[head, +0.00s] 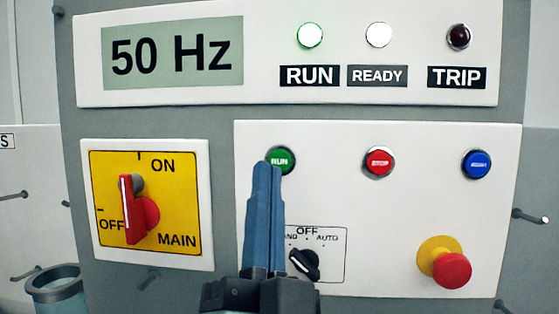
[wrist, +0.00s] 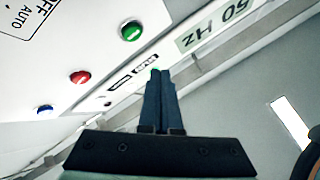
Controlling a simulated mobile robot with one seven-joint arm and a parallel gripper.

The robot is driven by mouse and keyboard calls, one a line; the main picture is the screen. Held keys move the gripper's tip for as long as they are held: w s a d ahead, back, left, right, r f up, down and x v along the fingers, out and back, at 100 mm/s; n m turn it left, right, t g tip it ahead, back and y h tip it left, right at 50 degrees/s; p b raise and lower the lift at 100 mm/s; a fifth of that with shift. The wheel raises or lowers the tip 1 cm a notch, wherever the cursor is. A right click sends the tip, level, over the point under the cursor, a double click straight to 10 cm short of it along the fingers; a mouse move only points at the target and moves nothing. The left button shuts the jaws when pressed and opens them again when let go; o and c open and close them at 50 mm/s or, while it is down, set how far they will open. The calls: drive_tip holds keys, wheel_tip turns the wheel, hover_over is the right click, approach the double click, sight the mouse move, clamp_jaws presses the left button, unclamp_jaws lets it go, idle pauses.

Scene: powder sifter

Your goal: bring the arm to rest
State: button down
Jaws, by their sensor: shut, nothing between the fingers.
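My gripper (head: 266,166) is shut and empty, its blue fingers pointing up in front of the control panel. In the head view its tips overlap the lower edge of the green RUN button (head: 280,157). In the wrist view my gripper (wrist: 160,76) is apart from the green button (wrist: 131,30), which lies to its upper left. The fingers hide part of the black HAND/OFF/AUTO selector's label; the selector knob (head: 305,262) has its white mark toward the upper left.
The RUN lamp (head: 310,35) is green and the READY lamp (head: 378,35) white; the TRIP lamp (head: 459,37) is dark. The display (head: 172,53) reads 50 Hz. A red main switch (head: 139,210) stands upright. A red mushroom button (head: 451,270) sticks out at lower right.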

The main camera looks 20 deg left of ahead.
idle(0.4)
drive_tip(key=s+d+r+n+t+h, duration=0.1)
drive_tip(key=d+r+h, duration=0.2)
drive_tip(key=d+h, duration=0.2)
drive_tip(key=s+d+r+n+t+h+b, duration=0.1)
drive_tip(key=s+d+r+n+h, duration=0.1)
drive_tip(key=d+h, duration=0.3)
drive_tip(key=d+r, duration=0.1)
drive_tip(key=d, duration=0.3)
drive_tip(key=shift+s+r, duration=0.15)
drive_tip(key=shift+s, duration=0.05)
